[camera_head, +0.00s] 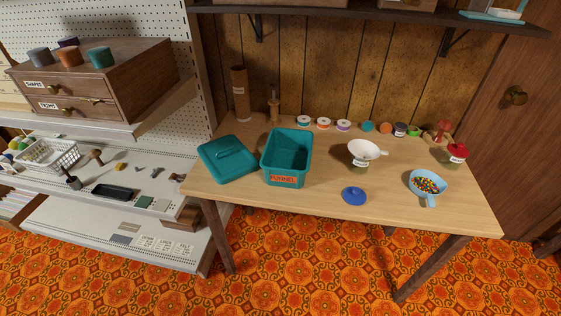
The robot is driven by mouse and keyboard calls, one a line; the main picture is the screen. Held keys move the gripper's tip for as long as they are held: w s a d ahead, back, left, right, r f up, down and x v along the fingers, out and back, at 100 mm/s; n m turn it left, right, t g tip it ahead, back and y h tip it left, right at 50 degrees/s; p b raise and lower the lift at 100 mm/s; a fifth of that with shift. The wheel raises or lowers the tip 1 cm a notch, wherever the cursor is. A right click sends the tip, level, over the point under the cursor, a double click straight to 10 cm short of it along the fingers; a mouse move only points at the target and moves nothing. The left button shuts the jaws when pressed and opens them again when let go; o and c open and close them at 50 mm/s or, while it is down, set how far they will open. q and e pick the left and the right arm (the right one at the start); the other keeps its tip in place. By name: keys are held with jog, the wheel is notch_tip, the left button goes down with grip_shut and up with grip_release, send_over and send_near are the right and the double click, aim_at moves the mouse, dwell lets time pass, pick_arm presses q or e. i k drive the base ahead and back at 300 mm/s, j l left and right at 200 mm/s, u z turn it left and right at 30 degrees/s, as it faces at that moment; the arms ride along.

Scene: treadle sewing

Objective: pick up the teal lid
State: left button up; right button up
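The teal lid (227,158) lies flat on the left end of the wooden table (320,195), with its raised handle facing up. It is just left of an open teal box (286,157) that has an orange label reading "FUNNEL" on its front. The lid and the box are very close together; I cannot tell whether they touch. Neither of my grippers shows in the head view.
A white funnel on a jar (364,153), a blue lid (354,196), a light-blue scoop of colourful beads (427,184) and a red-topped jar (456,154) stand to the right. Spools (323,123) line the back. Shelves with wooden drawers (95,85) adjoin the left.

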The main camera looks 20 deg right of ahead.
aim_at(226, 158)
jog(key=i+l+u, duration=0.3)
jog(key=u, duration=0.15)
jog(key=i+l+u, duration=0.45)
jog(key=k+j, duration=0.05)
jog(key=k, duration=0.05)
